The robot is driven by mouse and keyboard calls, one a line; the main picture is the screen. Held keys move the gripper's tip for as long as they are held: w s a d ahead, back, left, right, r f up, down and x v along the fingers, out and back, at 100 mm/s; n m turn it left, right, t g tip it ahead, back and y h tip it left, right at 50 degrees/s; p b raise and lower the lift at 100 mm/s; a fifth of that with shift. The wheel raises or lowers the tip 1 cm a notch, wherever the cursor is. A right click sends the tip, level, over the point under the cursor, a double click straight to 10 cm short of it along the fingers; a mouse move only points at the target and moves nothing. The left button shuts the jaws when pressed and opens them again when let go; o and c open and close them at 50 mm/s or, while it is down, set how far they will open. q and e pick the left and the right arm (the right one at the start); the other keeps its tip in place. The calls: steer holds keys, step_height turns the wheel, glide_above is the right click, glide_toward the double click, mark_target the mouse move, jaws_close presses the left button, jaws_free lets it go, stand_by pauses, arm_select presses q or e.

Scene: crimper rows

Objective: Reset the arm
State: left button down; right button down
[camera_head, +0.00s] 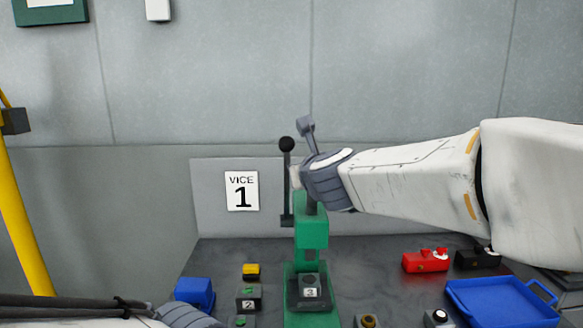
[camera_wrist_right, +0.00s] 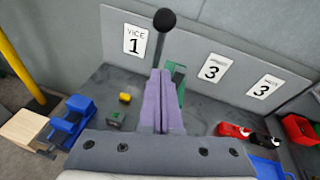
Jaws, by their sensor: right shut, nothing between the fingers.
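A green press (camera_head: 311,234) stands on the grey bench, and part of it shows behind my fingers in the wrist view (camera_wrist_right: 178,72). A dark lever with a black ball knob (camera_head: 287,144) stands upright beside it; the knob also shows in the wrist view (camera_wrist_right: 164,20). My right gripper (camera_head: 296,177) is shut and empty, high by the lever and the press top; its fingers (camera_wrist_right: 160,80) are together in the wrist view. I cannot tell whether it touches the lever. My left gripper (camera_head: 185,316) is low at the left front, its fingertips not clearly visible.
A dark block labelled 3 (camera_head: 310,291) sits at the press base. A block labelled 2 (camera_head: 248,299), a yellow block (camera_head: 251,271) and a blue vice (camera_head: 196,292) are left. A red part (camera_head: 426,261) and a blue tray (camera_head: 500,306) are right. A wall panel stands behind.

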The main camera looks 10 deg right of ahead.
steer(key=s+d+f+n+g, duration=0.2)
steer(key=s+f+n+g, duration=0.15)
steer(key=f+n, duration=0.6)
steer(key=s+d+f+n+g, duration=0.2)
steer(key=s+f+n+g, duration=0.15)
steer(key=f+n, duration=0.6)
steer(key=s+d+f+n+g+h, duration=0.1)
steer(key=s+d+f+n+g, duration=0.2)
steer(key=s+f+n, duration=0.4)
steer(key=s+d+f+n+g, duration=0.2)
steer(key=s+d+f+n, duration=0.1)
steer(key=s+f+n, duration=0.45)
steer(key=s+a+n+g+b, duration=0.3)
steer(key=s+a+n+b, duration=0.4)
steer(key=s+a, duration=0.6)
steer(key=shift+s+a+f+y, duration=0.25)
steer(key=shift+s+a+y, duration=0.05)
steer(key=shift+s, duration=0.25)
